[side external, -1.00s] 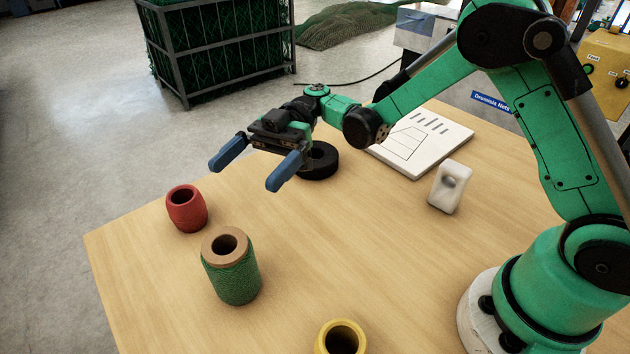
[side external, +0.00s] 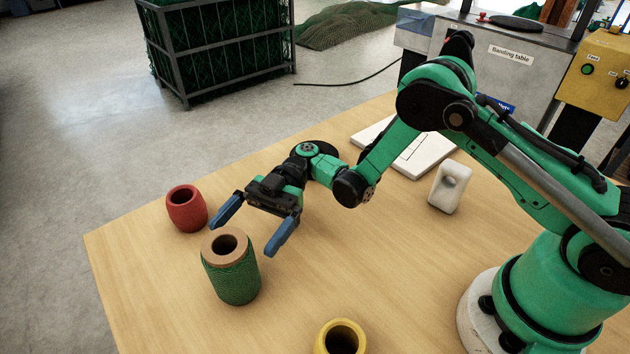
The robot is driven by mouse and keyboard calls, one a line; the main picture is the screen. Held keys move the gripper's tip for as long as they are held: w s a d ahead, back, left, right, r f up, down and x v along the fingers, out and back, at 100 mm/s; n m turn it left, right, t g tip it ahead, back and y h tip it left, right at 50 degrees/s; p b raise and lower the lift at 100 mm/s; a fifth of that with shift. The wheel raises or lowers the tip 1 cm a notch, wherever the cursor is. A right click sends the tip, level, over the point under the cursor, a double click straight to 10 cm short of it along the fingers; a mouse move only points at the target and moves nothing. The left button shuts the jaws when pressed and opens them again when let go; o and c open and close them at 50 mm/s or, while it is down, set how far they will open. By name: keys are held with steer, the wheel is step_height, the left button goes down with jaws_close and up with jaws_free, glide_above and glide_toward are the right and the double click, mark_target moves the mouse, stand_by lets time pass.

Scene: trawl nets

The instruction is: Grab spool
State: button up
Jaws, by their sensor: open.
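The spool (side external: 232,276) is wound with green twine and has a tan top rim with a dark hole. It stands upright on the wooden table at the lower left. My gripper (side external: 254,236) is open, its two blue fingers apart and pointing toward the spool. The fingers are just behind the spool in the side view, one near its upper left and one to its right. The gap between the fingers looks empty. I cannot tell whether either finger touches the spool.
A red barrel-shaped pot (side external: 187,210) stands close to the left finger. A yellow pot (side external: 340,340) is at the front edge of view.

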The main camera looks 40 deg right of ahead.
mark_target(212, 274)
steer(key=x, duration=0.4)
steer(key=shift+s+a, duration=0.1)
steer(key=shift+a, duration=0.15)
steer(key=c, duration=1.2)
